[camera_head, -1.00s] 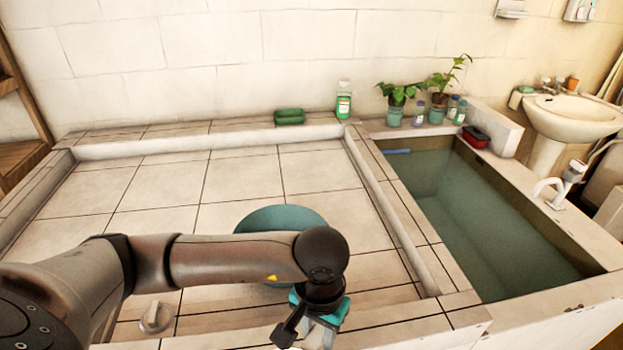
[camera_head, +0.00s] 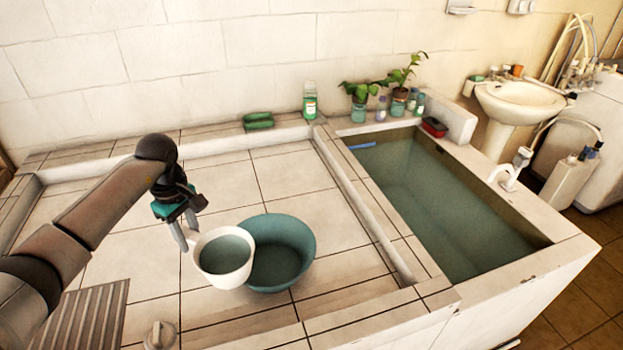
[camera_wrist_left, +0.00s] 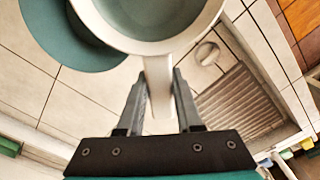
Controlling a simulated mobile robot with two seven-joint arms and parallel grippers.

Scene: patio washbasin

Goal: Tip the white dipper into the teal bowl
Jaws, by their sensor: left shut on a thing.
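The white dipper (camera_head: 222,279) is held level in the head view, with greyish water inside it. My left gripper (camera_head: 188,232) is shut on its handle. In the left wrist view the handle (camera_wrist_left: 158,85) sits between the two fingers (camera_wrist_left: 157,100). The teal bowl (camera_head: 290,233) stands on the tiled counter just right of the dipper. The dipper overlaps the bowl's left rim in the picture; I cannot tell whether they touch. The bowl also shows at the upper left of the wrist view (camera_wrist_left: 60,35). My right gripper is out of view.
A water-filled basin (camera_head: 535,247) lies to the right behind a raised ledge. A green soap bottle (camera_head: 310,102), a green sponge-like block (camera_head: 258,121) and potted plants stand along the wall. A ribbed drainboard (camera_head: 92,312) and a small knob (camera_head: 160,336) are at the front left.

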